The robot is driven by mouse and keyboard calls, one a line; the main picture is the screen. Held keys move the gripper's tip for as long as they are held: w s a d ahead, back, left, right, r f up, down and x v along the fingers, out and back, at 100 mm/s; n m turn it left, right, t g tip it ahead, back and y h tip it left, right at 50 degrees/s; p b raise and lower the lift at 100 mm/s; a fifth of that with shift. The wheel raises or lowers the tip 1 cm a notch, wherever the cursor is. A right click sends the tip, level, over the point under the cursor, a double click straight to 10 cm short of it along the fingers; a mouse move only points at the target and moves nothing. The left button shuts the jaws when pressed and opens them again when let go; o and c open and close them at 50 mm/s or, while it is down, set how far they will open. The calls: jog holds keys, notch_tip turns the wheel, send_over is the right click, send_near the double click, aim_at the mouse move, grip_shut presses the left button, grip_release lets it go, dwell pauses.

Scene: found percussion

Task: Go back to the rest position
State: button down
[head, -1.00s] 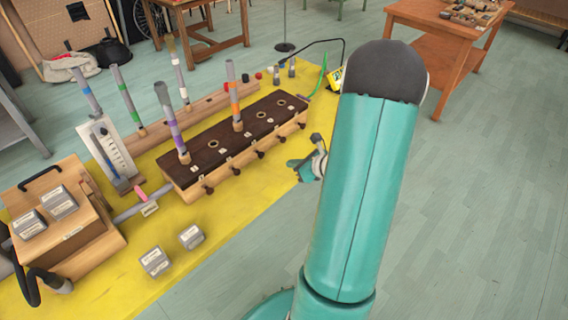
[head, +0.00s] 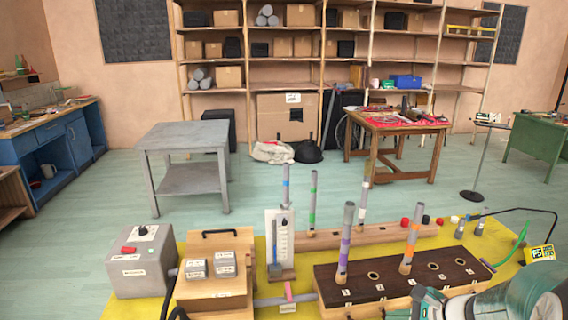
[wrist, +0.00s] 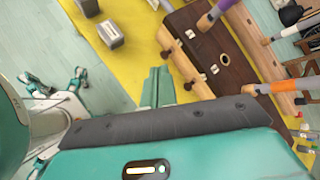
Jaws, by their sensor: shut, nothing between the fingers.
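In the wrist view, my gripper (wrist: 158,88) shows as two teal fingers shut together with nothing between them. They point past the edge of the dark board with holes (wrist: 225,40), over the yellow mat. In the head view, my teal arm lies low at the bottom right, beside the right end of the dark board (head: 380,276); I cannot make out the fingertips clearly there. Two banded tubes, one purple (head: 345,242) and one orange (head: 411,246), stand upright on the board. My arm hides part of the board's front right.
The yellow mat (head: 140,307) also bears a grey box with a red button (head: 142,262), a wooden box with grey blocks (head: 212,290), a slider panel (head: 280,240), and a rear rail with more tubes. A grey table (head: 185,140) and a wooden table (head: 400,128) stand behind. Open floor lies between.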

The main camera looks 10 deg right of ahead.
jog(key=s+a+r+n+g+h, duration=0.1)
jog(key=s+a+r+n+h, duration=0.2)
jog(key=s+a+r+n, duration=0.3)
jog(key=s+a+r+n+g+h, duration=0.1)
jog(key=s+a+r+n, duration=0.6)
jog(key=n, duration=0.8)
jog(key=shift+a+h, duration=0.9)
jog(key=shift+a, duration=0.15)
jog(key=shift+d, duration=0.1)
